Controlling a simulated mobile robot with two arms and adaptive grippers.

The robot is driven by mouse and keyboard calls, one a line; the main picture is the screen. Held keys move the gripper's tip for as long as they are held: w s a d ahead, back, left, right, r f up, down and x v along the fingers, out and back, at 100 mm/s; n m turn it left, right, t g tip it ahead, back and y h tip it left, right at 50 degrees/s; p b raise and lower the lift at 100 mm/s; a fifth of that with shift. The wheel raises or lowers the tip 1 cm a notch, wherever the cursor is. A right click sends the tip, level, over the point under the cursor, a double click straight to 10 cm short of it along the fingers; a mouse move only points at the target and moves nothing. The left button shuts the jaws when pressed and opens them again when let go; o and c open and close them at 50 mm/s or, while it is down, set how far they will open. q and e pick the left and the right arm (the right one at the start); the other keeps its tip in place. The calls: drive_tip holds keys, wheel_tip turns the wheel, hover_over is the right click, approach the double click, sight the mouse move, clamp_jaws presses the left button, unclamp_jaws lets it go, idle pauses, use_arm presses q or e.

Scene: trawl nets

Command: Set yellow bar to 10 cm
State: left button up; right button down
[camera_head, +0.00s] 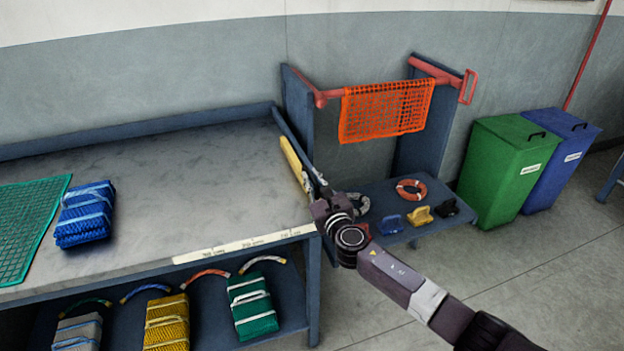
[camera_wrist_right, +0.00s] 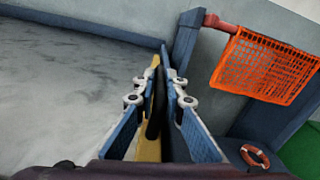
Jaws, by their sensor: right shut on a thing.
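The yellow bar (camera_head: 291,158) lies along the right edge of the grey worktable (camera_head: 215,165). My right gripper (camera_head: 314,180) is at the bar's near end and partly hides it. In the right wrist view, the yellow bar (camera_wrist_right: 149,148) runs lengthwise between the fingers of my right gripper (camera_wrist_right: 161,62), which are shut on it. A dark part also shows between the fingers. My left gripper is not in view.
A pale marked strip (camera_head: 245,243) lines the table's front edge. A blue net bundle (camera_head: 86,214) and green net (camera_head: 28,228) lie at left. An orange net (camera_head: 386,111) hangs from a red roller behind. A low shelf with small items stands right, near green (camera_head: 505,170) and blue bins.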

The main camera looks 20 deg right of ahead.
drive_tip(key=a, duration=0.4)
drive_tip(key=a+p, duration=0.1)
drive_tip(key=a, duration=0.4)
drive_tip(key=shift+s+a, duration=0.2)
drive_tip(key=shift+a, duration=0.1)
drive_tip(key=c, duration=2)
unclamp_jaws()
drive_tip(key=shift+d, duration=0.1)
drive_tip(key=s, duration=1.2)
drive_tip(key=shift+d, duration=0.2)
